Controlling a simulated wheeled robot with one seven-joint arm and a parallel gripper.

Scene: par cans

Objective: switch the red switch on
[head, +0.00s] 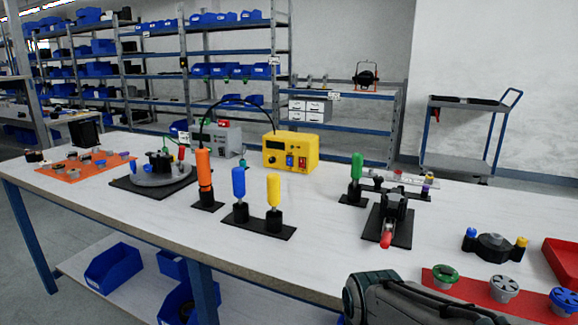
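A yellow power box (291,151) stands toward the back of the white workbench. Its front has a dark display at the upper left, a round knob below it, a blue element (289,160) and a small red switch (302,162) at the lower right. The switch is too small to tell which way it is set. Nothing covers the box's front. A grey and black part of my arm shows at the bottom edge, well in front of the box and to its right. My gripper's fingers are not visible.
In front of the box stand an orange-handled tool (204,170), a blue-handled one (239,182) and a yellow-handled one (273,190). A green-handled tool (356,168) and a red-tipped clamp (395,215) are to the right. A grey box (222,138) is at left. Bench surface between is clear.

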